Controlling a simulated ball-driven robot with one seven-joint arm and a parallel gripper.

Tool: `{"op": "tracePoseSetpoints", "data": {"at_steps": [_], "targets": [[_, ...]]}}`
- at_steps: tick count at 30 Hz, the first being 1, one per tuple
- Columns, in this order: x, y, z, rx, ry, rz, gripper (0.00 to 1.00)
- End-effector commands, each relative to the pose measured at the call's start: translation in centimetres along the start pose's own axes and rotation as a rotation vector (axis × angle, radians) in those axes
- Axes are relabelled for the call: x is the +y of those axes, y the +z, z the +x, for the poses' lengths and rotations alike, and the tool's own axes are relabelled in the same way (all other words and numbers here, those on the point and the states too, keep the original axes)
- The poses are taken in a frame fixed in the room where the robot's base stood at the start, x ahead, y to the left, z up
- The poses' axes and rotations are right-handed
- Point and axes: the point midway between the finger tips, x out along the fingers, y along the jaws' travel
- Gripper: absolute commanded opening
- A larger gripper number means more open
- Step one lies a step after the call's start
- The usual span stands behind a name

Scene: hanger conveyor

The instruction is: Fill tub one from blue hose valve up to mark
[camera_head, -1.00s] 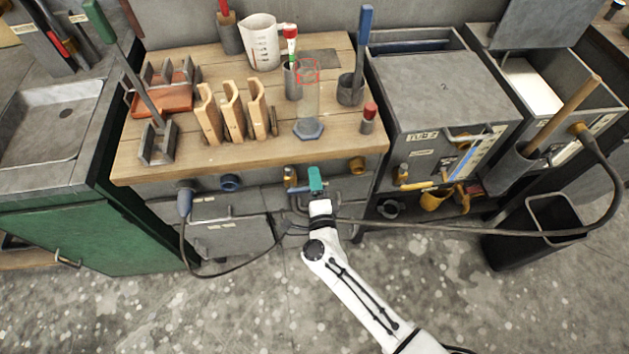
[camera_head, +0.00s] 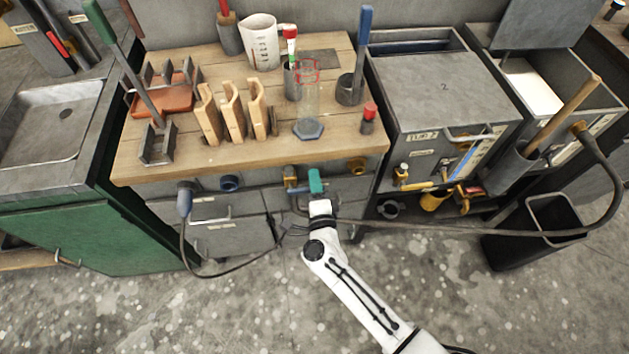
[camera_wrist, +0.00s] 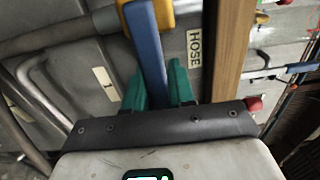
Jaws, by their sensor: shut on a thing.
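My gripper (camera_head: 316,182) is at the front edge of the wooden bench, in the middle of the head view. In the wrist view its green fingers (camera_wrist: 160,88) are shut on a blue bar-shaped handle (camera_wrist: 148,40), which runs up to a yellow fitting (camera_wrist: 158,12). A "HOSE" label (camera_wrist: 193,48) is right of the handle. A "1" label (camera_wrist: 105,84) is on a grey front to the left. In the head view a grey box marked "TUB 2" (camera_head: 423,137) stands right of the bench. I cannot make out tub one's inside, water or mark.
The wooden bench (camera_head: 190,172) bears wooden clips (camera_head: 232,112), a measuring jug (camera_head: 262,45) and a clear cylinder (camera_head: 308,105). A dark hose (camera_head: 430,226) crosses behind my arm to the right. A black bin (camera_head: 525,240) stands at right. A brown bar (camera_wrist: 232,45) is close right of my fingers.

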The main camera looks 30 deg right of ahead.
Motion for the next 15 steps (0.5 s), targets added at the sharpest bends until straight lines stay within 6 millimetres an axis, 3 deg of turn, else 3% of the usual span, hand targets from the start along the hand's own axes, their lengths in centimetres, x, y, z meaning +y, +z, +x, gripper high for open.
{"op": "tracePoseSetpoints", "data": {"at_steps": [15], "targets": [[-1.9, 0.2, 0.0, -0.001, 0.003, -0.243, 0.0]]}}
